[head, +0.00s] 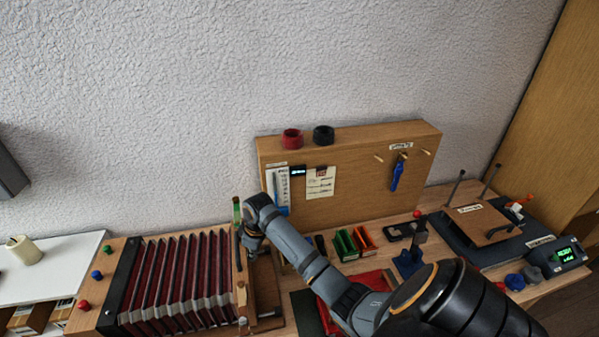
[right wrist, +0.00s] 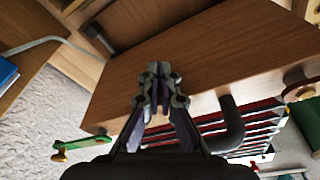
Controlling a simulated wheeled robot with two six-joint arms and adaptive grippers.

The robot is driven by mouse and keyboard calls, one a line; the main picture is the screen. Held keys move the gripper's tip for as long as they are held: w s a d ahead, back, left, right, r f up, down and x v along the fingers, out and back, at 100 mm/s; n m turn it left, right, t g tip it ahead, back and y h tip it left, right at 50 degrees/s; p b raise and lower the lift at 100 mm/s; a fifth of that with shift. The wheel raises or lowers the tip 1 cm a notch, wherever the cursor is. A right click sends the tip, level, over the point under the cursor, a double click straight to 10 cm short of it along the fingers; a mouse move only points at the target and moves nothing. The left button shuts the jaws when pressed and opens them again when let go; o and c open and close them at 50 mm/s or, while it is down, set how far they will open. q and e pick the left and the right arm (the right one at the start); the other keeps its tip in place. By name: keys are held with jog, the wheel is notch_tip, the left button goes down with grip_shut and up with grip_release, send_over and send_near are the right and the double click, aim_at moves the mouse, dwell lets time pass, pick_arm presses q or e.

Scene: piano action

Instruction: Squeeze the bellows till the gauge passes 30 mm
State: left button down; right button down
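The dark red bellows (head: 180,280) lies at the left of the bench in the head view, its folds spread apart. A wooden end board (head: 241,280) stands at its right side. My right gripper (head: 252,243) is beside this board. In the right wrist view my right gripper (right wrist: 158,85) has its fingertips together, with nothing seen between them, over a wooden board (right wrist: 215,60). A dark curved handle (right wrist: 232,125) is right of the fingers. A white scale card with blue (head: 282,190), perhaps the gauge, is on the upright panel; its reading is too small. My left gripper is not in view.
The upright wooden panel (head: 350,200) stands behind my right arm, with a blue tool (head: 398,174) hanging on it. A white table (head: 50,265) is at the far left.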

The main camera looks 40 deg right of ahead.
jog(key=shift+w+a+p, duration=0.1)
jog(key=shift+a+p, duration=0.1)
jog(key=shift+p, duration=0.25)
dwell(0.9)
jog(key=shift+d+r, duration=0.1)
jog(key=s+d+p, duration=0.1)
jog(key=d+p, duration=0.1)
jog(key=shift+s+d+p, duration=0.4)
dwell(0.6)
jog(key=w+v, duration=0.1)
jog(key=v, duration=0.6)
jog(key=shift+a+r, duration=0.35)
jog(key=shift+r, duration=0.1)
jog(key=shift+w, duration=0.1)
dwell(0.4)
